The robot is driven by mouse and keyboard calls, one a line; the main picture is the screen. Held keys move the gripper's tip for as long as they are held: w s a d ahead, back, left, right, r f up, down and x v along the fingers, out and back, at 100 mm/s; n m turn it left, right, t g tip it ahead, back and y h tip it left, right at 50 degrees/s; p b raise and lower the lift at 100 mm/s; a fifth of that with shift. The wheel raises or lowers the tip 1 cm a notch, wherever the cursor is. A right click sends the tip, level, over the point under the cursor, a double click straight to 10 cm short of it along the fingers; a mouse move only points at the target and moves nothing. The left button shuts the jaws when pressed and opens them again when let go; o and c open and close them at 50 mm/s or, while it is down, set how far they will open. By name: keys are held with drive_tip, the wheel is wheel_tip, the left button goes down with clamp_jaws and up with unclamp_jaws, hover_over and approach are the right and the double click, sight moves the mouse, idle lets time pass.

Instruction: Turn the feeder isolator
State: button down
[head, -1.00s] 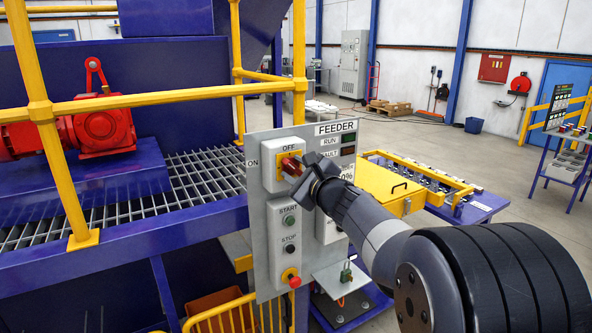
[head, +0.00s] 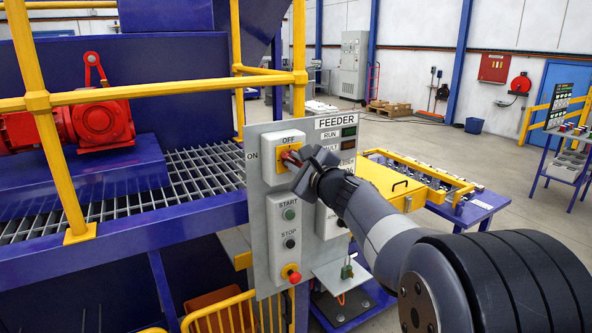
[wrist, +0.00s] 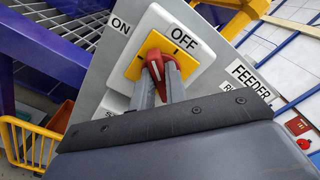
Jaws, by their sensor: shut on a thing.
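The feeder isolator is a red rotary handle (wrist: 157,62) on a yellow plate (wrist: 131,67) in a white box, at the top left of the grey feeder panel (head: 262,274). ON is printed to its left and OFF above it. My gripper (wrist: 160,80) is shut on the red handle, one finger on each side.
A padlock (head: 347,270) sits on the small shelf at lower right. Yellow rails (head: 150,96) stand left of the panel.

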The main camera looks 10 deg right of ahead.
drive_tip(key=n+b, duration=0.7)
drive_tip(key=b, duration=0.2)
drive_tip(key=shift+f, duration=0.2)
drive_tip(key=shift+n, duration=0.3)
drive_tip(key=c, duration=1.4)
unclamp_jaws()
drive_tip(key=shift+c, duration=0.2)
drive_tip(key=shift+r, duration=0.1)
drive_tip(key=b+v, duration=0.1)
drive_tip(key=v, duration=0.9)
drive_tip(key=shift+s+b, duration=0.3)
drive_tip(key=shift+s, duration=0.1)
drive_tip(key=shift+w, duration=0.1)
